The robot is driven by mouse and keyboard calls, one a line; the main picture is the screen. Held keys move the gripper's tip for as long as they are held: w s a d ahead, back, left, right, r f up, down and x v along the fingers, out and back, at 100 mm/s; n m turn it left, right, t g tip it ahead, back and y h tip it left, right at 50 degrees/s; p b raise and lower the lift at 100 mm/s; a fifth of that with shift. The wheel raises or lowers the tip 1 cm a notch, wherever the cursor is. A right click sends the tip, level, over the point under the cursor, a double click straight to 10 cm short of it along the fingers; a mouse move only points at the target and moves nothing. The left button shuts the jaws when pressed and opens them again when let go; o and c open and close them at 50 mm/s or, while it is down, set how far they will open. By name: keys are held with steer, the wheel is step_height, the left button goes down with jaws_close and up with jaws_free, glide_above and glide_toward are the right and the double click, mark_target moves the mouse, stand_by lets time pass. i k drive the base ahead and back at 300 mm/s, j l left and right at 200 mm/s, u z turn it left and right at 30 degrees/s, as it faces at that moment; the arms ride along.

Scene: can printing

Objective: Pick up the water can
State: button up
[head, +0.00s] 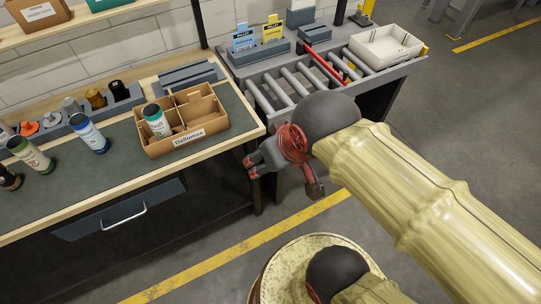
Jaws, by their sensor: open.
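A white can with a blue band and dark lid (89,134) stands on the left workbench, left of the cardboard box. Its label is too small to read, so I cannot be sure that it is the water can. A white can with a green band (30,154) and a dark brown can (8,179) stand farther left. My gripper (282,172) is open and empty, in front of the bench's right end, well away from the cans.
The workbench (115,165) has a grey rack (127,107) of small containers along its back. A roller conveyor (278,90) with a white bin (386,46) stands at the back right. The grey floor (215,255) in front, with yellow lines, is open.

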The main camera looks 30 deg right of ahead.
mark_target(79, 123)
steer(key=i+j+u, duration=0.45)
steer(key=i+j, duration=0.2)
steer(key=i, duration=0.15)
steer(key=i+j+u, duration=0.25)
steer(key=i, duration=0.2)
